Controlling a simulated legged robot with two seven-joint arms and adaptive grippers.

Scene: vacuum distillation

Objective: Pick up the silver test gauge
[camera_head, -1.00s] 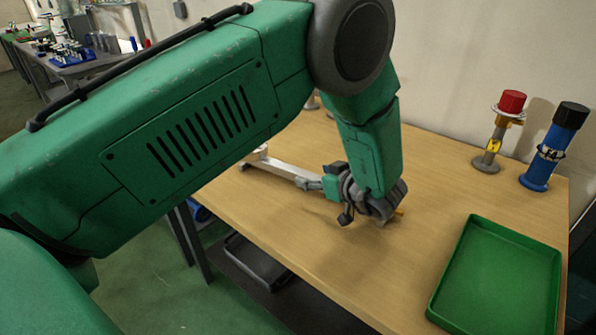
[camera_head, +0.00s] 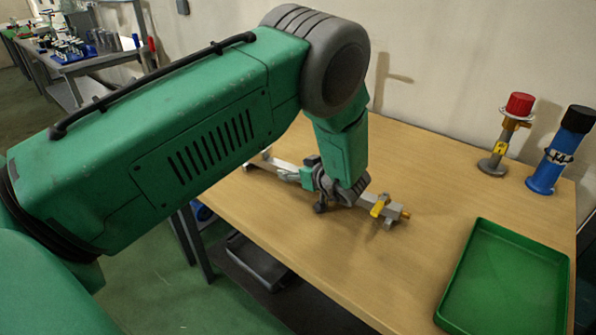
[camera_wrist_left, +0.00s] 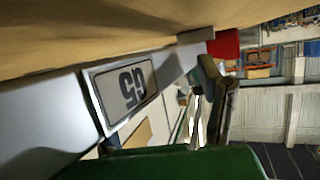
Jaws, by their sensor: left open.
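A long silver bar-shaped body, likely the silver test gauge (camera_head: 279,165), lies on the wooden table (camera_head: 450,190), partly hidden by my left arm. In the left wrist view a pale silver body with a white label (camera_wrist_left: 125,90), its dark characters upside down, runs close beside the camera. My left gripper (camera_head: 291,174) is low over the table at this silver body, fingers pointing left. It is open; whether it touches the body I cannot tell. My right gripper is out of view.
A silver valve fitting with a yellow handle (camera_head: 379,207) lies right of my wrist. A green tray (camera_head: 478,225) is at the front right. A red-capped stand (camera_head: 517,106) and a blue cylinder (camera_head: 556,160) stand at the back right. The table's middle right is clear.

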